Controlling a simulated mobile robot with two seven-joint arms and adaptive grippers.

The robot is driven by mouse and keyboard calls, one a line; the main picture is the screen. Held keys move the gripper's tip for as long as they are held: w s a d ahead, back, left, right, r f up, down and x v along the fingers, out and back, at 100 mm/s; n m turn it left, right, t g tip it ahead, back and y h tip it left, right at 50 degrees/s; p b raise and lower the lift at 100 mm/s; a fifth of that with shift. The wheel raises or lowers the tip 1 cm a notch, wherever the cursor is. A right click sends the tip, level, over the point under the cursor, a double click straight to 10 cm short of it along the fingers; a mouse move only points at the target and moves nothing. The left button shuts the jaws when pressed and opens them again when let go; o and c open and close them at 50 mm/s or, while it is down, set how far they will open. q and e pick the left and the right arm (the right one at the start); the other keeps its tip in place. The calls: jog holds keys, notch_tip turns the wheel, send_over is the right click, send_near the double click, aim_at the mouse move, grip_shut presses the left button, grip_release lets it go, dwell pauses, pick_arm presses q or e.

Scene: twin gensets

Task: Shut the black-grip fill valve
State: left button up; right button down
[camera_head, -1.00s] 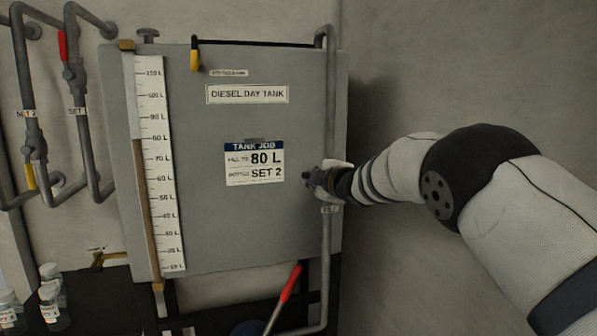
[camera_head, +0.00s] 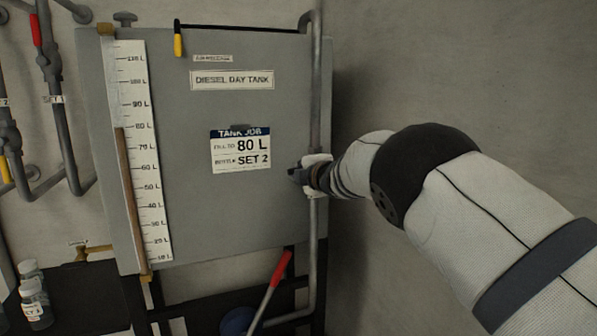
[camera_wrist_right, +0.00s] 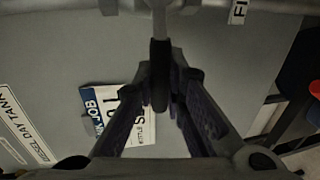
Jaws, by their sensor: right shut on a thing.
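The black-grip fill valve's handle shows in the right wrist view as a black grip (camera_wrist_right: 160,72) on a grey stem, with the fingers on either side of it. My right gripper (camera_head: 298,176) is shut on this grip in front of the vertical fill pipe (camera_head: 315,232) at the tank's right side. The gripper hides the valve body in the head view. The diesel day tank (camera_head: 215,215) carries a sight gauge (camera_head: 152,200) whose brown column tops out near the 80 L mark. A card (camera_head: 240,152) reads fill to 80 L, bottle set 2. My left gripper is not in view.
A red-handled lever (camera_head: 282,268) rises beside a blue object (camera_head: 236,321) below the tank. Sample bottles (camera_head: 36,303) stand on a dark bench at lower left. Pipes with red and yellow valve handles run along the left wall. The wall right of my arm is bare.

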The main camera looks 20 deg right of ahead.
jog(key=shift+d, duration=0.15)
jog(key=c, duration=1.6)
grip_release()
jog(key=s+r, duration=0.2)
jog(key=s, duration=0.9)
jog(key=shift+s+d+r, duration=0.15)
jog(key=shift+s+d, duration=0.05)
jog(key=shift+s, duration=0.15)
